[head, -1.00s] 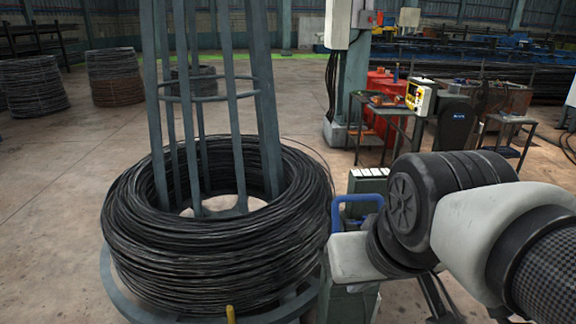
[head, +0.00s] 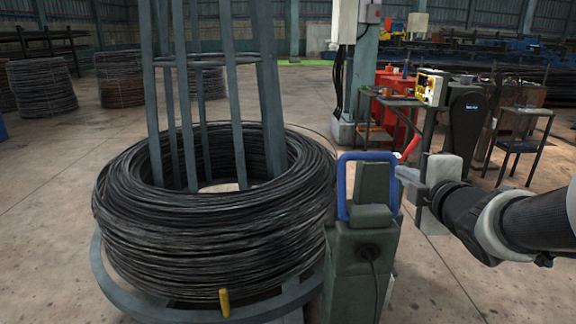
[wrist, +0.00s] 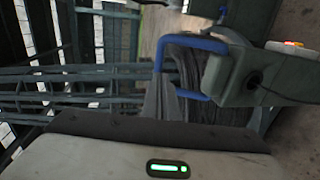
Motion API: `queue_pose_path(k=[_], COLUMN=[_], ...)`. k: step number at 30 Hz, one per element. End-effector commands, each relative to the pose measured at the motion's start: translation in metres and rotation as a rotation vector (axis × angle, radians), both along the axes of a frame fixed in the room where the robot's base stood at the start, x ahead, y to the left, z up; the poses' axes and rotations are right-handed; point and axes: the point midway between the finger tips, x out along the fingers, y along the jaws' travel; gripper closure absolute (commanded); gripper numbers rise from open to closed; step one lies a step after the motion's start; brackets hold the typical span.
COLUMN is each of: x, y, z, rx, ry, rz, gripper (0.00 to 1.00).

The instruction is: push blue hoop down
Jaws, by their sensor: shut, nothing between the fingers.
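The blue hoop (head: 342,190) stands upright around the narrow upper part of a grey-green machine housing (head: 352,265), beside the wire coil. In the wrist view the blue hoop (wrist: 160,62) shows sideways, left of the housing (wrist: 255,75). My gripper (head: 406,176) is just right of the hoop in the head view, at about the height of its upper half. It is shut and looks empty. Whether it touches the hoop or housing I cannot tell.
A large coil of black wire (head: 215,240) lies around upright grey bars (head: 240,120) on a round base ring. A yellow peg (head: 224,302) stands at its front.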

Motion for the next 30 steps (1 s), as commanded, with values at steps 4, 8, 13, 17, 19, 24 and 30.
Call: queue_pose_path(k=[4,8,13,17,19,24,30], x=[0.001,0.001,0.004,0.020,0.032,0.069,0.108], y=[0.001,0.001,0.001,0.001,0.001,0.001,0.001], z=[0.000,0.001,-0.001,-0.006,-0.009,-0.016,-0.024], rx=[-0.011,-0.009,-0.008,-0.009,-0.009,-0.008,-0.008], ry=[-0.007,-0.006,-0.005,-0.003,-0.003,-0.003,-0.003], rz=[0.010,0.010,0.009,0.010,0.010,0.010,0.010], gripper=[1.00,1.00,1.00,1.00,1.00,1.00,1.00])
